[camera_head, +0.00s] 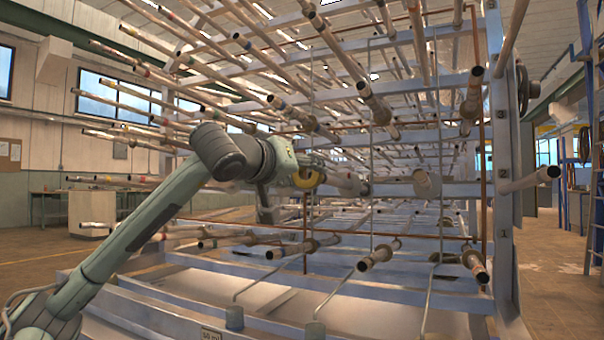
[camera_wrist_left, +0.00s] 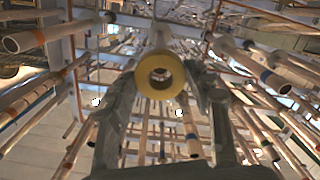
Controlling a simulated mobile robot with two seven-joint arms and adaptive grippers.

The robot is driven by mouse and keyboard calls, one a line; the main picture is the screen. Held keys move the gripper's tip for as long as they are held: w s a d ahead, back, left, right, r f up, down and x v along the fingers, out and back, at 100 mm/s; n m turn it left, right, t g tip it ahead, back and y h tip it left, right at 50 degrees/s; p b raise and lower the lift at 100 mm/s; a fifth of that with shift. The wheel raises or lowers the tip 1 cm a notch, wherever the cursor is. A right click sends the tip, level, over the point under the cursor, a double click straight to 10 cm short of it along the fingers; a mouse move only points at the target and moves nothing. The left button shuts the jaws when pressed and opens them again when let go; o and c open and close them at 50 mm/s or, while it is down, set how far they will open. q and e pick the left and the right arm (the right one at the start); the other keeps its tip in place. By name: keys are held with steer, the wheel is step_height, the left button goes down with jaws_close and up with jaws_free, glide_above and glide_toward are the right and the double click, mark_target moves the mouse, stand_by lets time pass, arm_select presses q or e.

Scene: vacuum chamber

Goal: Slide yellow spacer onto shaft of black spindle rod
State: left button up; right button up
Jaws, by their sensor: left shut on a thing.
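My left gripper (camera_head: 306,172) is shut on the yellow spacer (camera_head: 308,180), a short ring, in front of the rack. In the left wrist view the spacer (camera_wrist_left: 160,76) sits between the two fingers, with its hole facing the camera. A pale rod (camera_wrist_left: 160,37) shows directly behind the spacer, roughly in line with it. In the head view a pale rod (camera_head: 345,183) lies just right of the spacer. I cannot tell whether the spacer is around the rod or only in front of it. No rod stands out clearly as black. My right gripper is not in view.
A large rack of many projecting rods surrounds the gripper on both sides and above. A blue-grey upright post (camera_head: 503,160) stands at right. A thin vertical brown rod (camera_head: 305,235) hangs close below the spacer. Open floor (camera_head: 555,255) shows at far right.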

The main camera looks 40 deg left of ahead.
mark_target(329, 180)
arm_select(q)
steer(key=shift+p+x, duration=1.25)
steer(key=shift+x, duration=1.25)
steer(key=shift+p+x, duration=1.5)
steer(key=shift+x, duration=1)
steer(key=shift+w, duration=0.1)
steer(key=shift+p+x, duration=1.35)
steer(key=shift+x, duration=0.65)
steer(key=o, duration=1.2)
